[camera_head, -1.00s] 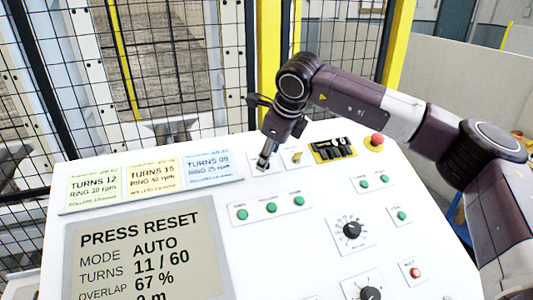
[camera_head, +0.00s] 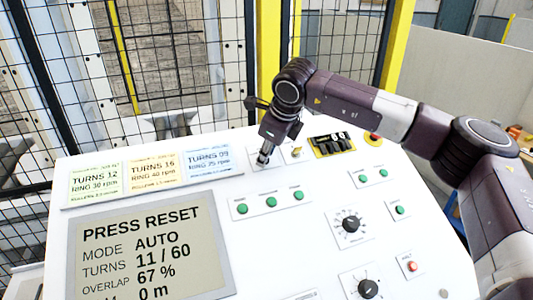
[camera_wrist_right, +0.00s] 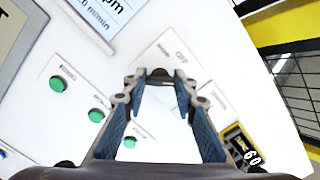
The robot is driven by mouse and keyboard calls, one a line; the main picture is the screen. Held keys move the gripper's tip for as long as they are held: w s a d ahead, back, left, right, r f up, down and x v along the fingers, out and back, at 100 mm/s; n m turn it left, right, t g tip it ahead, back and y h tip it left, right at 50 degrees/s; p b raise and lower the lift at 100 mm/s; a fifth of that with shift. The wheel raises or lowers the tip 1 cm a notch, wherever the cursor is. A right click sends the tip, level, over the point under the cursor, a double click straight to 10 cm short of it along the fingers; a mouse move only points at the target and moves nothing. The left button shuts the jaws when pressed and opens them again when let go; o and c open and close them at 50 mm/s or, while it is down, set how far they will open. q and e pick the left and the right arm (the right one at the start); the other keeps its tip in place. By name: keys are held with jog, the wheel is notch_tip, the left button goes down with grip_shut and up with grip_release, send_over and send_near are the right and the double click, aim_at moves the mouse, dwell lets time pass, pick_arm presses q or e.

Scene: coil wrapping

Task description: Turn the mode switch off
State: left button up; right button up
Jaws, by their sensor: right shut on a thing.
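My right gripper (camera_head: 263,160) reaches down to the upper middle of the white control panel. In the right wrist view its two fingertips (camera_wrist_right: 160,74) are closed around a small dark switch knob (camera_wrist_right: 160,75) on a white plate. The word OFF is printed on this plate, just beyond the fingertips. The fingers hide most of the knob, so I cannot tell which way it points. The panel's screen (camera_head: 150,245) reads PRESS RESET, MODE AUTO, TURNS 11 / 60. My left gripper is out of view.
A small yellowish key-like switch (camera_head: 297,152) and a yellow-black counter block (camera_head: 333,145) sit right of the gripper. A red button (camera_head: 374,137) is partly behind my arm. Green buttons (camera_head: 271,202) line the panel below. A mesh fence (camera_head: 180,70) stands behind.

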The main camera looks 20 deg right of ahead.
jog(key=shift+f+n+b, duration=0.1)
jog(key=shift+n+b, duration=0.5)
jog(key=shift+n, duration=0.1)
jog(key=shift+n+b, duration=0.55)
jog(key=shift+n, duration=0.65)
jog(key=shift+n+g, duration=0.3)
jog(key=shift+n, duration=0.9)
jog(key=shift+n+b, duration=0.3)
jog(key=shift+n, duration=0.9)
jog(key=shift+r, duration=0.2)
jog(key=o, duration=1.1)
